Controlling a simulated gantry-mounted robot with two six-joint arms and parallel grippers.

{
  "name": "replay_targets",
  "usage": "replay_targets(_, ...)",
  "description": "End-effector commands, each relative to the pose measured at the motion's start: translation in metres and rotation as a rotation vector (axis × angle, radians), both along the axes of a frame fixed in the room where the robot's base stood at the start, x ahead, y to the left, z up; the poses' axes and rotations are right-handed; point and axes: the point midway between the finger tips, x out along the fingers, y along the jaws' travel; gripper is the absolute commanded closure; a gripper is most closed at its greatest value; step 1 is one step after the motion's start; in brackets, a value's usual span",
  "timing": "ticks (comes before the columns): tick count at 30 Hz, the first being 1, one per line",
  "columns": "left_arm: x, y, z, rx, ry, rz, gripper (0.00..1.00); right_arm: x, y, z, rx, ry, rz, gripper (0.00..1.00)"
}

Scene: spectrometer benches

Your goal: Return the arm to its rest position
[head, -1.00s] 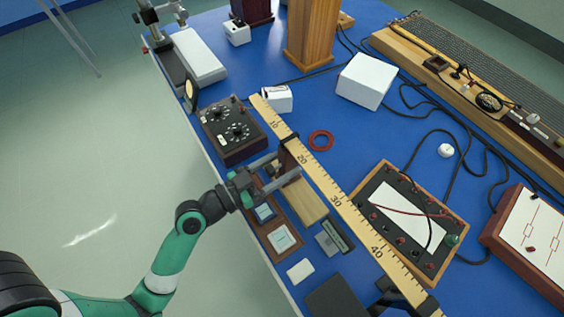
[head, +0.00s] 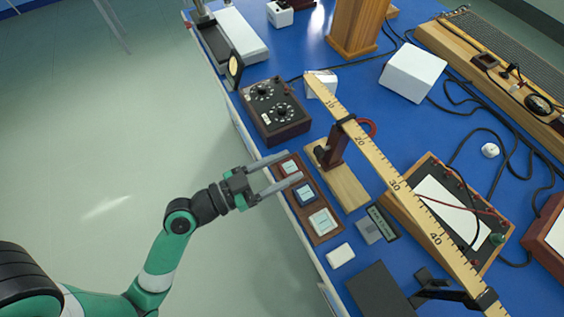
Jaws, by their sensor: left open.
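My left arm, green and dark grey, comes in from the lower left in the head view. My left gripper (head: 287,168) is open with nothing between its fingers. Its fingers reach over the table's left edge, above the upper part of a wooden tray (head: 329,237) with several small framed squares. To the right of the fingers, a brown upright on a wooden base (head: 345,188) stands under a long yellow ruler (head: 378,164). The gripper is apart from the upright. My right gripper is not in view.
A black dial box (head: 274,111) stands just behind the gripper. A white block (head: 341,255) and a dark flat plate (head: 379,289) lie nearer. The blue table (head: 330,118) is crowded with instruments and cables. Open floor (head: 130,130) lies to the left.

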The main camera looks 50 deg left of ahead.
Motion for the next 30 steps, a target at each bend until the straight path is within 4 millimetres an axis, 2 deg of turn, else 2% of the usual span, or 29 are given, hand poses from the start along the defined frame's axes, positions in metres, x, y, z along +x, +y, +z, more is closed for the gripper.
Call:
replay_targets(14, 0.000, 0.000, 0.000, 0.000, 0.000, 0.000, 0.40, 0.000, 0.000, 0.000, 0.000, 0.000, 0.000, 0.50)
replay_targets(16, 0.000, -0.002, 0.004, 0.000, -0.001, -0.006, 0.40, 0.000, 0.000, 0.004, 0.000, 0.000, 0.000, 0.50)
replay_targets(18, 0.004, -0.007, 0.019, 0.006, -0.022, -0.023, 0.40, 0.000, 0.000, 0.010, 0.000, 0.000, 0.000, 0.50)
replay_targets(20, 0.013, -0.013, 0.044, 0.021, -0.067, -0.045, 0.40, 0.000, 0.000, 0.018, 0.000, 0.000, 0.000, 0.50)
replay_targets(23, 0.032, -0.029, 0.112, 0.062, -0.195, -0.094, 0.40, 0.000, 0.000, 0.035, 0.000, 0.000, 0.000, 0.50)
replay_targets(24, 0.040, -0.035, 0.146, 0.091, -0.259, -0.107, 0.40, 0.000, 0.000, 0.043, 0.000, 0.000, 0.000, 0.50)
replay_targets(26, 0.051, -0.046, 0.199, 0.145, -0.358, -0.117, 0.40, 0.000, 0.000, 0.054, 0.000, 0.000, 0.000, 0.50)
replay_targets(27, 0.055, -0.052, 0.234, 0.174, -0.421, -0.116, 0.40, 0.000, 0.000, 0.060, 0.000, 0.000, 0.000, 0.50)
replay_targets(29, 0.059, -0.060, 0.285, 0.204, -0.509, -0.108, 0.40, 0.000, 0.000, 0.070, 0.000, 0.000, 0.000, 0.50)
replay_targets(30, 0.060, -0.065, 0.318, 0.216, -0.564, -0.098, 0.40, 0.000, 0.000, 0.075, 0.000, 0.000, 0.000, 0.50)
